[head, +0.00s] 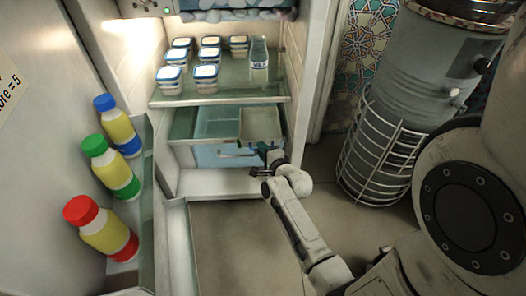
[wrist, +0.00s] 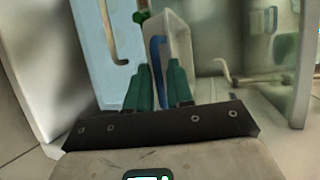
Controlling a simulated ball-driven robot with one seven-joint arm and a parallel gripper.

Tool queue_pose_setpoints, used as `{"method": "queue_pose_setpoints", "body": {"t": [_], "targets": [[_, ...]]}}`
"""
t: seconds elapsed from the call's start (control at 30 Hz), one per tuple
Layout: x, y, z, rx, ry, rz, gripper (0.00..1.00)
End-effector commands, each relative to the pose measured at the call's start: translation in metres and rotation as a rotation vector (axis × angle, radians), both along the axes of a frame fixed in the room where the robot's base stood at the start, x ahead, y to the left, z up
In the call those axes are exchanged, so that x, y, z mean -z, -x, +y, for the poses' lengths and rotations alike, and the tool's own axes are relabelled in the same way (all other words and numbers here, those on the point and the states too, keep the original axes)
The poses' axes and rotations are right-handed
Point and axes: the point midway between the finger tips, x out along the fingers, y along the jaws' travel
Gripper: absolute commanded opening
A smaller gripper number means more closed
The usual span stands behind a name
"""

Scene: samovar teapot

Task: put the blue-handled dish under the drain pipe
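The blue-handled dish (head: 262,124) is a pale, square-edged tray at the right of the lower fridge compartment. In the wrist view the dish (wrist: 178,45) stands ahead of my gripper, its upright blue handle (wrist: 157,55) facing me. My gripper (head: 264,153) is low in front of the fridge. In the wrist view the green fingers of my gripper (wrist: 159,70) stand on either side of the handle. I cannot tell whether they press on it. I cannot make out the drain pipe for certain.
Several lidded tubs (head: 207,72) and a clear bottle (head: 259,60) stand on the glass shelf (head: 225,93) above. Three coloured-cap bottles (head: 121,131) stand in the open door at left. A large metal samovar (head: 420,75) with a wire rack (head: 375,150) stands at right.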

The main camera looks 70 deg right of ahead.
Motion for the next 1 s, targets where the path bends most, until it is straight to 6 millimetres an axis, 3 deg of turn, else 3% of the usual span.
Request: {"method": "queue_pose_setpoints", "body": {"t": [0.13,0.47,1.0], "targets": [[0.0,0.0,0.0,0.0,0.0,0.0,0.35],[-0.003,0.004,0.005,0.0,0.0,0.0,0.35],[-0.029,0.072,0.068,-0.001,-0.001,0.002,0.35]]}}
